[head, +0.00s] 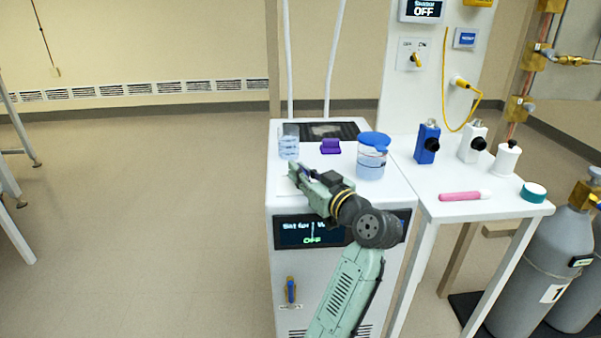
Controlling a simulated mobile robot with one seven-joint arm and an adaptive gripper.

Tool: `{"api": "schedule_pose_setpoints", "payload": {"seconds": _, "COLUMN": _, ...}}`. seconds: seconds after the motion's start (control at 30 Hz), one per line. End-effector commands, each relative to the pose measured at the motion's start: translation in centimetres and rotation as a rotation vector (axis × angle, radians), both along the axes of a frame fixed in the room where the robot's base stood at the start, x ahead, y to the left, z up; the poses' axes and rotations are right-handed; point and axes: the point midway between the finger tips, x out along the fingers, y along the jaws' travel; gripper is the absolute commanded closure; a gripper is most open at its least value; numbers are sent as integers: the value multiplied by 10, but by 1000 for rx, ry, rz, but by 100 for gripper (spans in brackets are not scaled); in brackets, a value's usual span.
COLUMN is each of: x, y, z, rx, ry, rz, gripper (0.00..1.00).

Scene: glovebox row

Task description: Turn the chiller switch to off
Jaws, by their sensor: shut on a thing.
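The white chiller cabinet (345,300) stands in the middle, with a dark front display (290,232) that reads a set value and OFF in green. A small blue lever switch (291,291) stands upright on its lower front, above a small label. My gripper (299,172) is over the cabinet's top, at its left front, well above the lever and apart from it. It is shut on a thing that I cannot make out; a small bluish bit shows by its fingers. My arm crosses the front and hides part of the display.
On the cabinet top are a clear stack of dishes (289,142), a purple block (330,146) and a blue-lidded jar (371,158). A side table (440,208) holds several bottles and a pink tube (465,196). Gas cylinders (527,255) stand at right.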

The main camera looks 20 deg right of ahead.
Motion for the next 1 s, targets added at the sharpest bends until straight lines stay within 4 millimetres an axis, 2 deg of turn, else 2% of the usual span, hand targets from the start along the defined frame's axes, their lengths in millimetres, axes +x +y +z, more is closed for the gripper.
{"api": "schedule_pose_setpoints", "payload": {"seconds": 0.3, "x": 0, "y": 1, "z": 0, "rx": 0, "ry": 1, "rz": 2, "gripper": 100}}
{"api": "schedule_pose_setpoints", "payload": {"seconds": 0.33, "x": 0, "y": 1, "z": 0, "rx": 0, "ry": 1, "rz": 2, "gripper": 88}}
{"api": "schedule_pose_setpoints", "payload": {"seconds": 0.6, "x": 0, "y": 0, "z": 0, "rx": 0, "ry": 1, "rz": 1, "gripper": 70}}
{"api": "schedule_pose_setpoints", "payload": {"seconds": 0.87, "x": 0, "y": 0, "z": 0, "rx": 0, "ry": 1, "rz": 0, "gripper": 70}}
{"api": "schedule_pose_setpoints", "payload": {"seconds": 1.0, "x": -8, "y": -3, "z": 0, "rx": 0, "ry": 0, "rz": -2, "gripper": 70}}
